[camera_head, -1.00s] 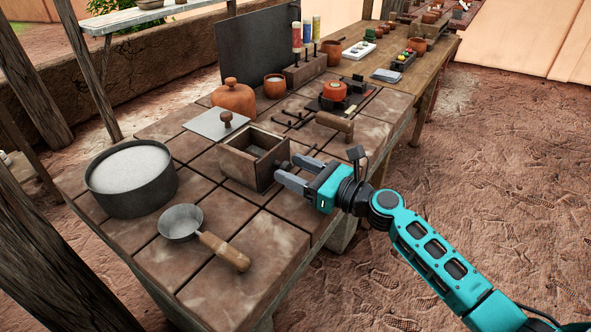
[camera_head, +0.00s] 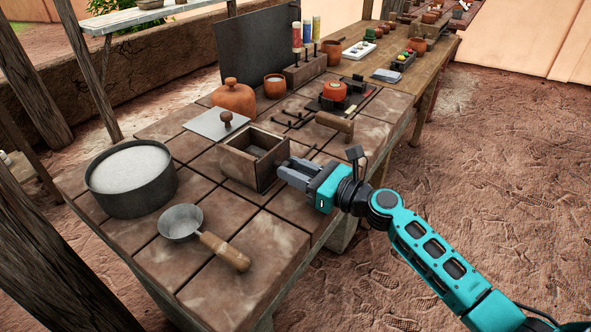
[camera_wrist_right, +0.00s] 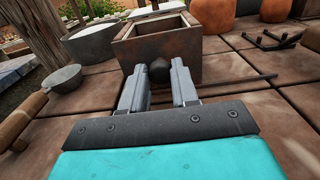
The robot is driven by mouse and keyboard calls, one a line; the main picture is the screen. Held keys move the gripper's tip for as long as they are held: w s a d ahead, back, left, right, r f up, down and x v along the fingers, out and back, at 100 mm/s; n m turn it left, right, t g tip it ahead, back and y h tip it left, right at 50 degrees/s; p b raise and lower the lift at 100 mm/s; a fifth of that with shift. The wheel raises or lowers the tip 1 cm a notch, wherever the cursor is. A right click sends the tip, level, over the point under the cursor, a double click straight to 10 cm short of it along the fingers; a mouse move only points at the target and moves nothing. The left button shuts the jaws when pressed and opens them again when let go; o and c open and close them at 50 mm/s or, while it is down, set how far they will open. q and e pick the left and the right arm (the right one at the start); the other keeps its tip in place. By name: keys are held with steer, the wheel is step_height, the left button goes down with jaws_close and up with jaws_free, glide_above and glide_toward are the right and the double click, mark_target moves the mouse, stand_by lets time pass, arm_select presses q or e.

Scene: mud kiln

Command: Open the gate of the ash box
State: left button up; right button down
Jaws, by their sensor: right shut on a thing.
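The ash box (camera_head: 240,168) is a brown, open-topped, rusty-looking box on the tiled table, and it also shows in the right wrist view (camera_wrist_right: 190,50). A dark round knob (camera_wrist_right: 159,70) is on its near face. My right gripper (camera_head: 284,170) is at the box's right side in the head view. In the right wrist view its two fingers (camera_wrist_right: 158,82) are on either side of the knob and shut on it. The gate's edges cannot be made out behind the knob. My left gripper is not in view.
A metal lid (camera_head: 212,125) with a knob lies behind the box. A pot of pale ash (camera_head: 135,172) and a ladle (camera_head: 183,222) stand at left and front. A clay jar (camera_head: 234,97) is behind. The tiles in front of the box are mostly clear.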

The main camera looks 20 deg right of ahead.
steer(key=w+d+b, duration=0.1)
steer(key=w+d, duration=0.1)
steer(key=w+d+b, duration=0.1)
steer(key=w+d, duration=0.1)
steer(key=d, duration=0.1)
steer(key=w+d+b, duration=0.1)
steer(key=w+d, duration=0.1)
steer(key=shift+w+d+f+b, duration=0.1)
steer(key=shift+d+f+b, duration=0.05)
steer(key=shift+d+b, duration=0.2)
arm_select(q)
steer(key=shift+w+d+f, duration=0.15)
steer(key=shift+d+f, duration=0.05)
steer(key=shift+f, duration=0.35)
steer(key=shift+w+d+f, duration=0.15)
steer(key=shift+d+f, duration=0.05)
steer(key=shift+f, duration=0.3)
arm_select(e)
steer(key=shift+w+d, duration=0.25)
steer(key=shift+d, duration=0.2)
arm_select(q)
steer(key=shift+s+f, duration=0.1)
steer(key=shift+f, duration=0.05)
arm_select(e)
steer(key=c, duration=0.9)
jaws_free()
steer(key=shift+o, duration=0.2)
